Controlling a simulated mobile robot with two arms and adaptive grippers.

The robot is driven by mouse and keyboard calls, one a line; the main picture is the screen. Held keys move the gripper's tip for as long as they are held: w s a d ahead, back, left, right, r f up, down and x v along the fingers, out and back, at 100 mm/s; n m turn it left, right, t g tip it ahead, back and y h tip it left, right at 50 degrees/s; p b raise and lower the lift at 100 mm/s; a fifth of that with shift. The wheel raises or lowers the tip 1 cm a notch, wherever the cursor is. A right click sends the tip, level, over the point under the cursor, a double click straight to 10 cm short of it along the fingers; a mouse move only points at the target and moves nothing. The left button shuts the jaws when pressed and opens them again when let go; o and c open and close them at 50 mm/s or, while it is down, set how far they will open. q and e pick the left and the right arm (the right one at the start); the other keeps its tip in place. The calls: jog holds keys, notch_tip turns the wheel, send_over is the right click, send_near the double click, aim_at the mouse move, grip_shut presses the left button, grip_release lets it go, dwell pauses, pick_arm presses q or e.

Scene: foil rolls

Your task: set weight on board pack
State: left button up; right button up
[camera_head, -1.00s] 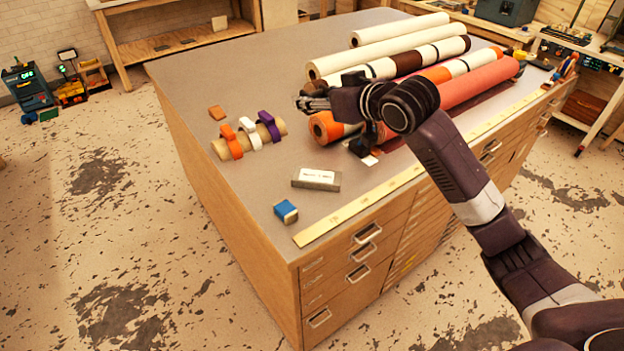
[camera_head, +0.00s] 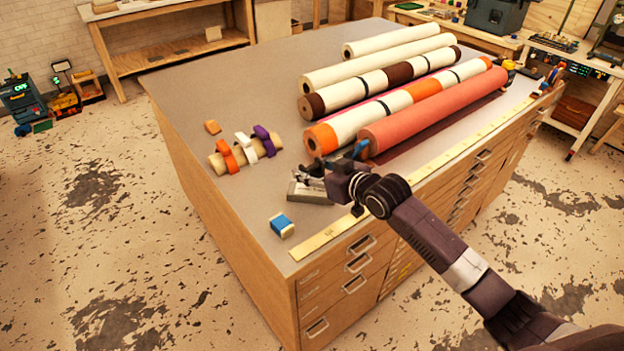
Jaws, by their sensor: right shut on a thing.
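A grey block with a white label, which I take as the weight (camera_head: 306,195), lies flat near the front edge of the table. My right gripper (camera_head: 314,172) reaches in from the right and is shut at the block's top, with its fingers hiding much of the label. The block seems to rest on the table still; any gap under it is too small to tell. I cannot make out a board pack for certain. My left gripper is not in view.
Several long rolls (camera_head: 435,105) lie behind and right of the gripper. A short tube with orange, white and purple bands (camera_head: 246,150) lies left of it. A blue block (camera_head: 281,226) and a brass ruler strip (camera_head: 325,236) lie near the front edge. The left tabletop (camera_head: 190,85) is clear.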

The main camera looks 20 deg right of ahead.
aim_at(312, 190)
notch_tip(312, 190, down, 3)
jog(key=shift+f, duration=0.35)
jog(key=shift+f, duration=0.15)
jog(key=o, duration=1.7)
jog(key=shift+s+f, duration=0.1)
jog(key=b+v, duration=0.1)
jog(key=v, duration=1.1)
jog(key=shift+r, duration=0.2)
